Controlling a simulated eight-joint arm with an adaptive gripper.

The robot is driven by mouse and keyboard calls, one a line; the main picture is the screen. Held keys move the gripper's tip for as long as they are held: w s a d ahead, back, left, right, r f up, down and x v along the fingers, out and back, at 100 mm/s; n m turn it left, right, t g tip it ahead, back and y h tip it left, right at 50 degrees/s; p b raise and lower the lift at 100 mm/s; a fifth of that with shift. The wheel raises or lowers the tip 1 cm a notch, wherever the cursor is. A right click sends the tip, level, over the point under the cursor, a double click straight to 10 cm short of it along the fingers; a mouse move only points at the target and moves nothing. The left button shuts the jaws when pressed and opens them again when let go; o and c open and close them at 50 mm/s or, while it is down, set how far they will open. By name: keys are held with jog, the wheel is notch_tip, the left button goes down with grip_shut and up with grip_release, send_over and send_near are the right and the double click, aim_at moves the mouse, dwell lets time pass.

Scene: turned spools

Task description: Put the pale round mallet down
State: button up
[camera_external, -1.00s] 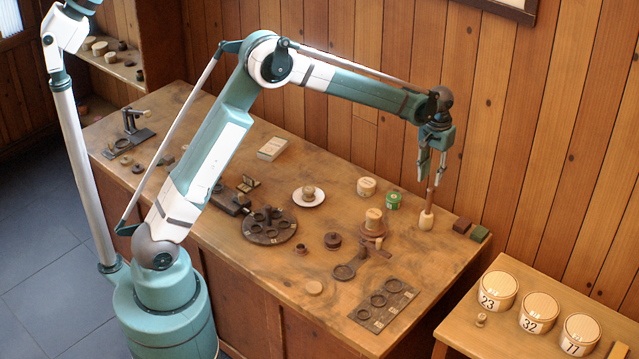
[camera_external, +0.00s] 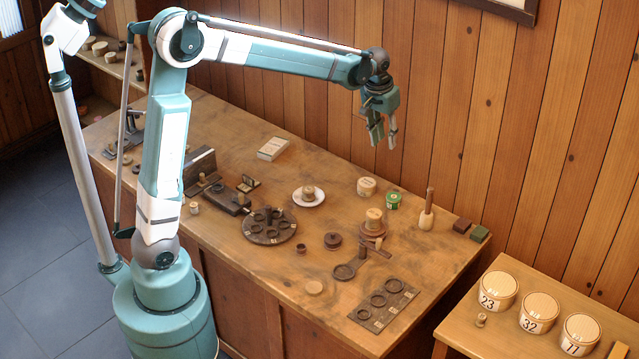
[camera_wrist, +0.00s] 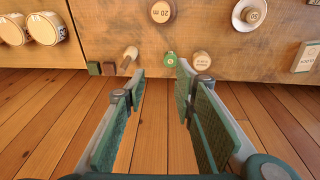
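The pale round mallet (camera_external: 426,216) stands upright on the table near its back right edge, pale head down and brown handle up. It also shows in the wrist view (camera_wrist: 130,55), beside the left finger and apart from it. My gripper (camera_external: 383,146) is up in the air, to the left of the mallet and well above the table. In the wrist view my gripper (camera_wrist: 160,70) has its two fingers spread apart with nothing between them.
A dark red block (camera_external: 462,225) and a green block (camera_external: 480,234) lie right of the mallet. A green tin (camera_external: 393,201) and a pale round tin (camera_external: 366,187) stand left of it. A spool stack (camera_external: 373,224) stands in front. Numbered tubs (camera_external: 498,290) stand on the side table.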

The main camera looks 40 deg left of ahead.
jog(key=s+a+r+t, duration=0.1)
jog(key=s+a+r, duration=0.2)
jog(key=s+a, duration=0.45)
jog(key=s+a+r+t, duration=0.1)
jog(key=s+a+r, duration=0.3)
jog(key=s, duration=0.6)
jog(key=s+a+f+t, duration=0.1)
jog(key=s+a+f, duration=0.2)
jog(key=s, duration=0.6)
jog(key=s+a+f+t, duration=0.2)
jog(key=s+a, duration=0.3)
jog(key=s, duration=0.5)
jog(key=shift+s+a+f, duration=0.15)
jog(key=shift+s+f, duration=0.05)
jog(key=shift+f, duration=0.25)
